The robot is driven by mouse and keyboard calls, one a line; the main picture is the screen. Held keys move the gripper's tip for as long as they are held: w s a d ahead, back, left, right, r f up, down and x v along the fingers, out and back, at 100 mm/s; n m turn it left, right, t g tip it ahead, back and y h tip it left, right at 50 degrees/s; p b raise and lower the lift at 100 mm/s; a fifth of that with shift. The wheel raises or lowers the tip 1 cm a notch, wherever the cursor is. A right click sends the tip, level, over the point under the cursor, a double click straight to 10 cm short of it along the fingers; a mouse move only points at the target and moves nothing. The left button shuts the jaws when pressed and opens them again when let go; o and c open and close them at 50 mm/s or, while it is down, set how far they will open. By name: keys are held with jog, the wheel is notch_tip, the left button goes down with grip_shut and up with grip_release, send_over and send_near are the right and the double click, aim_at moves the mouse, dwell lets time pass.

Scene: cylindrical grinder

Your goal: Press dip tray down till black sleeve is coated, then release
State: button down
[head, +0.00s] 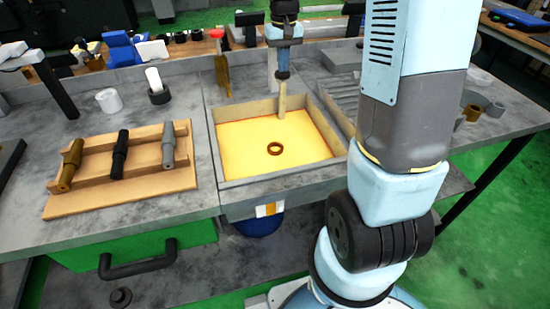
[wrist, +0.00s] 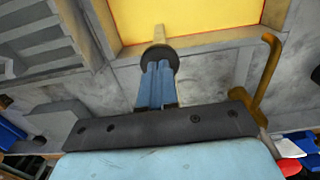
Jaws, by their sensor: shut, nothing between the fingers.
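The dip tray (head: 235,180) is a square grey-rimmed basin of yellow liquid; the wrist view shows its edge (wrist: 215,38) at the top. A dark brown ring (head: 275,148) stands in the liquid; I cannot tell whether it is the top of a sleeve. A black sleeve (head: 119,155) lies on the wooden rack. A tan post with a dark round knob (wrist: 158,58) stands at the tray's far side. My gripper (head: 283,68) is shut and empty, its blue fingers (wrist: 157,92) pointing at the knob. I cannot tell whether they touch it.
The wooden rack (head: 120,190) left of the tray also holds a brown and a grey cylinder. White and dark cups (head: 109,100) stand behind it. An orange-brown hooked bar (wrist: 266,70) rises beside my gripper. A slatted grey tray (head: 335,95) lies to the right.

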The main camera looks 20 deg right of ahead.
notch_tip(320, 180, up, 17)
jog(key=shift+r, duration=0.2)
dwell(3.5)
dwell(0.5)
jog(key=s+f+t, duration=0.2)
jog(key=s, duration=1.2)
jog(key=s+f+t, duration=0.1)
jog(key=s+t, duration=0.2)
jog(key=s, duration=1.1)
jog(key=shift+f+t, duration=0.3)
jog(key=shift+f, duration=0.1)
